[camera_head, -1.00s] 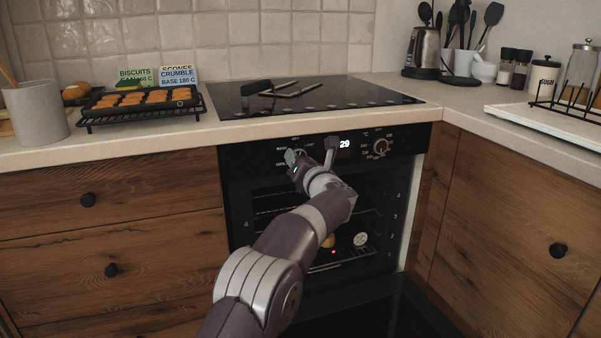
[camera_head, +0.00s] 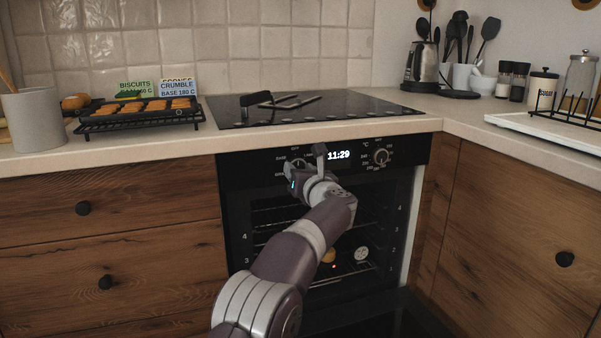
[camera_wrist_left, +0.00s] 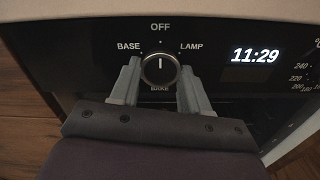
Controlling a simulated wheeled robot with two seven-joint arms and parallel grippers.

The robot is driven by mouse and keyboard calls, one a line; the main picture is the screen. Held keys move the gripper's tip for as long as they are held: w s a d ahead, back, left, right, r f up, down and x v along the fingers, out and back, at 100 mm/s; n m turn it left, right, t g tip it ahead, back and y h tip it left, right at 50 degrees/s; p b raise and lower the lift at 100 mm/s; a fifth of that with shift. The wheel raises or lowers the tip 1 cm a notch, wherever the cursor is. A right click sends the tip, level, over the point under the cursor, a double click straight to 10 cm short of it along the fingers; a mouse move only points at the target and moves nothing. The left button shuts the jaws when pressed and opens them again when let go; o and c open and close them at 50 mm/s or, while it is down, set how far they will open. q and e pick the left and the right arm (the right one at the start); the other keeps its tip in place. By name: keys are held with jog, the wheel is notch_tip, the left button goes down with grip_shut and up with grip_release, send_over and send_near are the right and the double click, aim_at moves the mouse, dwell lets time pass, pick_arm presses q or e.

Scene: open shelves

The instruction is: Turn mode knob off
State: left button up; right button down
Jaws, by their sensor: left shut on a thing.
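The mode knob (camera_wrist_left: 160,69) is round and dark with a silver rim, on the black oven panel (camera_wrist_left: 95,50). My left gripper (camera_wrist_left: 159,84) is shut on the knob, one grey finger at each side. In the head view the left gripper (camera_head: 306,162) is at the panel's left part and hides most of the knob. My right gripper is in neither view.
A second knob (camera_head: 381,157) is right of the lit clock (camera_head: 339,155), which reads 11:29. The oven door (camera_head: 375,215) is below. The hob (camera_head: 350,109) is above, with a dark item on it. A rack of biscuits (camera_head: 140,121) stands at the left.

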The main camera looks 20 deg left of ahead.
pick_arm(q)
jog(key=o, duration=1.1)
jog(key=shift+c, duration=0.2)
jog(key=p+v, duration=0.1)
jog(key=v, duration=1.1)
jog(key=shift+s+d, duration=0.2)
jog(key=shift+s, duration=0.05)
